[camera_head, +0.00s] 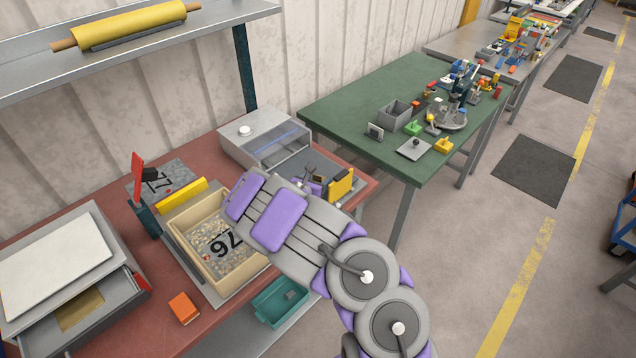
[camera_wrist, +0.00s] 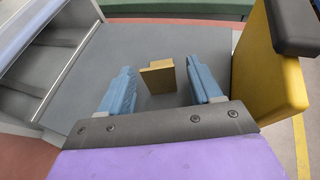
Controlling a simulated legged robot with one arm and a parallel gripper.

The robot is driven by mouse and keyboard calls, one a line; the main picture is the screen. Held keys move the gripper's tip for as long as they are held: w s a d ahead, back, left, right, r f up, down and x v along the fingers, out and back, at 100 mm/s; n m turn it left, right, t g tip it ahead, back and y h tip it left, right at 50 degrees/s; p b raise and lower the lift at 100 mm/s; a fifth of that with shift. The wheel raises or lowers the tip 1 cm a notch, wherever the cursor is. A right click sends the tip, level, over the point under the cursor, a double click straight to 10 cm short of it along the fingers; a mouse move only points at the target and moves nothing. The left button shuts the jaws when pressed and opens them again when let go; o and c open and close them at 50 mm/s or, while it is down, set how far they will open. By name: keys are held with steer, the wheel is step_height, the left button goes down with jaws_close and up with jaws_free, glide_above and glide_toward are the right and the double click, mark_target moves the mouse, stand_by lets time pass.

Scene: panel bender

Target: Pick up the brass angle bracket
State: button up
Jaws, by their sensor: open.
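The brass angle bracket (camera_wrist: 157,77) shows in the wrist view on a grey surface, with one upright face and a part running back from it. My gripper (camera_wrist: 160,68) is open, with one blue finger on each side of the bracket. In the head view my gripper (camera_head: 309,183) is low over the grey plate at the right end of the red bench. My arm hides part of that area, and I cannot clearly make out the bracket there.
A yellow block with a dark top (camera_wrist: 268,75) stands close on the right in the wrist view. A grey drawer unit (camera_head: 264,142) is on the left of the plate. A wooden tray of granules (camera_head: 187,252) and a teal bin (camera_head: 262,312) are nearer. A green table (camera_head: 345,108) stands beyond.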

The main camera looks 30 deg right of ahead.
steer(key=shift+w+d, duration=0.15)
steer(key=shift+d, duration=0.15)
steer(key=shift+a, duration=0.1)
steer(key=shift+c, duration=0.3)
steer(key=shift+a, duration=0.1)
steer(key=c, duration=1)
steer(key=shift+r, duration=0.1)
